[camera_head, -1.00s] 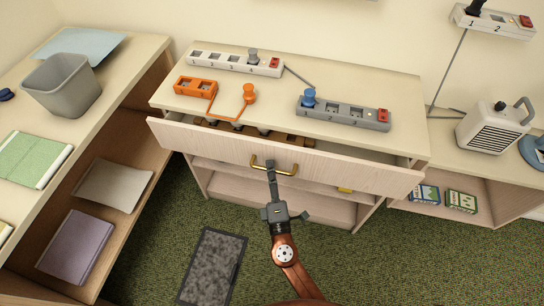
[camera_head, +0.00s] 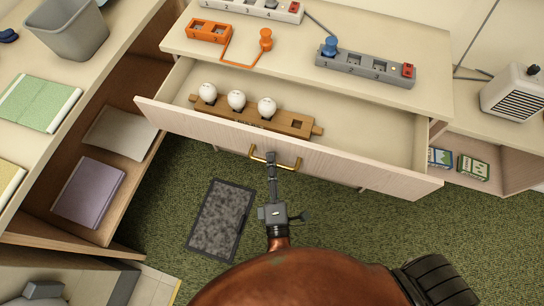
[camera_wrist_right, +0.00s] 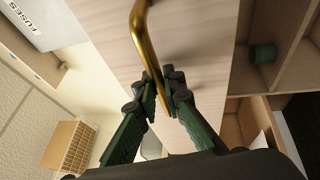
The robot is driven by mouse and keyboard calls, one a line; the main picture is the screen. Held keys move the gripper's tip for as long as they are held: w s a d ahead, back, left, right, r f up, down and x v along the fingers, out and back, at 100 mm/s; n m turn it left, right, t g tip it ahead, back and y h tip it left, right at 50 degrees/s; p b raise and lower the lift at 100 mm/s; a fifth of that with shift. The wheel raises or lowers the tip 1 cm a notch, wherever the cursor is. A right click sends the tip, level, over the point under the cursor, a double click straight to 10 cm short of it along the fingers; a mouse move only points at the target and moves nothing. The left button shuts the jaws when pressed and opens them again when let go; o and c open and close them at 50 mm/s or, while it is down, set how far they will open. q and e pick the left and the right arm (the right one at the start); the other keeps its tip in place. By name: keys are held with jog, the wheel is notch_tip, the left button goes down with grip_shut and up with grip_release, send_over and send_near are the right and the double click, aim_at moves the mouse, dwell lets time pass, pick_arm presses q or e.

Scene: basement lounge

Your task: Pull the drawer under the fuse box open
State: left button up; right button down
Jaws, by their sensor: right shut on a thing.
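The drawer front (camera_head: 370,177) is pale wood and stands well out from the cabinet, so the drawer is wide open in the head view. Inside lies a wooden holder (camera_head: 290,124) with three white round knobs (camera_head: 236,100) and a square hole. My right gripper (camera_head: 271,160) is shut on the brass handle (camera_head: 291,166) at the middle of the drawer front. In the right wrist view its fingers (camera_wrist_right: 163,88) close at the brass bar (camera_wrist_right: 144,42). A white panel lettered FUSES (camera_wrist_right: 38,20) shows at upper left there. My left gripper is not in view.
Orange (camera_head: 209,32) and grey (camera_head: 366,66) socket strips lie on the cabinet top. A shelf unit with a purple book (camera_head: 88,191) stands at left, a heater (camera_head: 513,92) at right. A dark mat (camera_head: 218,218) lies on the green carpet below the drawer.

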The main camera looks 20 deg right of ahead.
jog(key=c, duration=2)
grip_release()
jog(key=v, duration=0.7)
jog(key=shift+s+f, duration=0.1)
jog(key=shift+s, duration=0.15)
